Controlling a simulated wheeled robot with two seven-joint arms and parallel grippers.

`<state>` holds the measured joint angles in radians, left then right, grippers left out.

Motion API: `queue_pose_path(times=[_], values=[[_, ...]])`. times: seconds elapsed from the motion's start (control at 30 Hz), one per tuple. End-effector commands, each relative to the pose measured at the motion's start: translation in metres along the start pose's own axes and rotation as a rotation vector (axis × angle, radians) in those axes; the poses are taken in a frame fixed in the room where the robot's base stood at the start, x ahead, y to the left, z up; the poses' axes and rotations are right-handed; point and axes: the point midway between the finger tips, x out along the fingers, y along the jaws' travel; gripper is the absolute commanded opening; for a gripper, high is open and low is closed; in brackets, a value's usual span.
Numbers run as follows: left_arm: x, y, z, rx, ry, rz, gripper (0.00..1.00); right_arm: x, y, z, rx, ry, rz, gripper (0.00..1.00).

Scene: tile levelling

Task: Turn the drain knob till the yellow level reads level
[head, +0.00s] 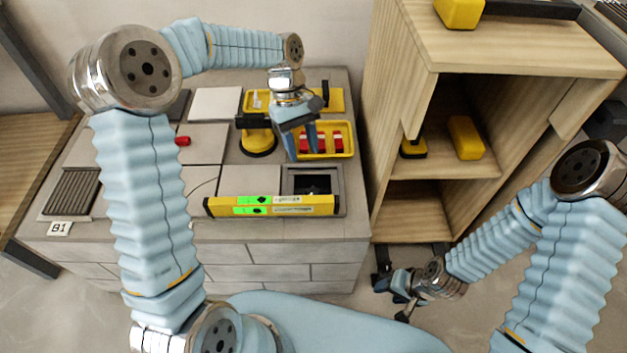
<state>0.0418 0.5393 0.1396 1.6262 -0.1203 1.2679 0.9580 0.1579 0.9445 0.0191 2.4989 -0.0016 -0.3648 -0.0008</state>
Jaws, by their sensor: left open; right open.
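The yellow level (230,207) lies across the front of the tiled bench top, with two bright green vial windows. I cannot read its bubbles clearly. Just behind its right end is a grey square frame around a dark recess (318,184), which may be the drain; no knob can be made out in it. My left gripper (303,156) is open and empty, pointing down at the left side of a yellow tray (348,153), behind the recess. My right gripper (401,302) is open and empty, low beside the bench.
The tray holds red pieces (333,140). A yellow-and-black round tool (258,142) stands left of my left gripper. A small red piece (182,141) lies among tiles. A dark grate (72,190) and a B1 label (59,229) are at left. A wooden shelf (440,168) stands right.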

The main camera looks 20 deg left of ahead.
Motion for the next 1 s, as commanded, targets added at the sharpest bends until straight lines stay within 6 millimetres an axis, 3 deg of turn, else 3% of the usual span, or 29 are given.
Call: queue_pose_path(times=[0.3, 0.5, 0.93, 1.0], values=[[0.075, -0.001, 0.000, 0.000, -0.003, -0.003, 0.46, 0.006, 0.005, -0.001, 0.003, 0.004, 0.003, 0.51], [0.106, 0.000, 0.000, 0.001, -0.002, -0.002, 0.46, 0.008, 0.006, -0.002, 0.004, 0.005, 0.004, 0.51], [0.117, 0.000, 0.001, 0.001, -0.001, 0.000, 0.46, 0.008, 0.006, -0.002, 0.004, 0.005, 0.005, 0.51], [0.117, 0.000, 0.000, 0.001, -0.001, 0.000, 0.35, 0.008, 0.006, -0.002, 0.004, 0.005, 0.005, 0.51]])
